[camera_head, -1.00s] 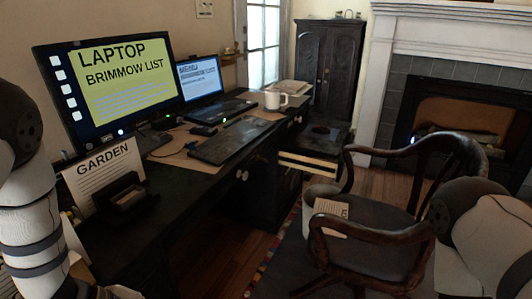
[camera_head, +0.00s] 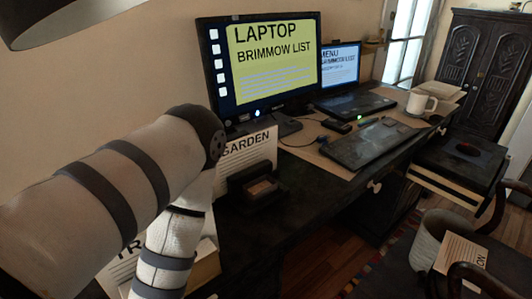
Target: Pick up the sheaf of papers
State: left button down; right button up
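Several papers are in view, and I cannot tell which is the sheaf. A stack of pale papers (camera_head: 437,90) lies at the far end of the dark desk, behind the white mug (camera_head: 420,102). A printed sheet headed GARDEN (camera_head: 250,150) stands upright behind a small dark holder (camera_head: 256,187). Another lettered sheet (camera_head: 118,272) shows at the lower left, partly hidden by my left arm. A printed sheet (camera_head: 461,254) shows at the lower right, by a grey bin. My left arm crosses the left side; its gripper is out of view. My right gripper is out of view.
The dark desk (camera_head: 300,205) runs from near left to far right. It carries a monitor (camera_head: 265,60), a laptop (camera_head: 362,102) and a keyboard (camera_head: 365,143). A grey bin (camera_head: 428,240) and part of a wooden chair (camera_head: 475,275) stand at the lower right.

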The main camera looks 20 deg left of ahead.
aim_at(239, 155)
jog(key=k+j+u, duration=0.15)
jog(key=j, duration=0.15)
jog(key=k+j+u, duration=0.15)
jog(key=j, duration=0.15)
jog(key=k+j+u, duration=0.15)
jog(key=j, duration=0.15)
jog(key=j+u, duration=0.1)
jog(key=j, duration=0.2)
